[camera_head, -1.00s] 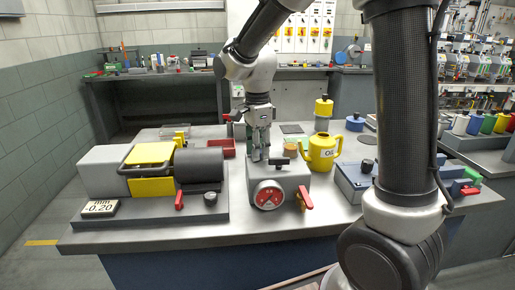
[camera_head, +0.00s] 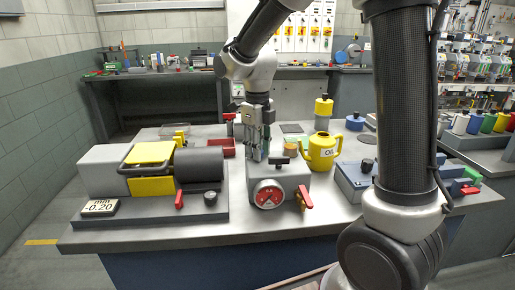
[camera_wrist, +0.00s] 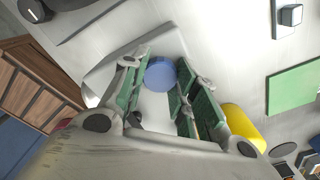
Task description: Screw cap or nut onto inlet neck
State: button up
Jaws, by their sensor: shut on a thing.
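My gripper (camera_head: 259,158) points straight down at the top of the grey pump block (camera_head: 290,185), which has a red round gauge and a red lever on its front. In the wrist view, a round blue cap (camera_wrist: 160,73) sits between the tips of my gripper's green-padded fingers (camera_wrist: 158,90). The gripper is shut on this cap. The inlet neck under the cap is hidden, so I cannot tell whether the cap touches it. A small dark fitting (camera_head: 279,160) shows on the block just right of the fingers.
A yellow oil can (camera_head: 321,152) stands close behind the block on the right. A yellow and grey pump (camera_head: 152,168) is on the left, with a gauge display (camera_head: 100,207) in front. A blue-grey unit (camera_head: 355,180) stands at right. The front bench edge is clear.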

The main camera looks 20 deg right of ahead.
jog(key=shift+m, duration=0.4)
jog(key=o, duration=1.2)
jog(key=shift+r, duration=0.1)
jog(key=shift+r, duration=2.4)
jog(key=shift+c, duration=0.5)
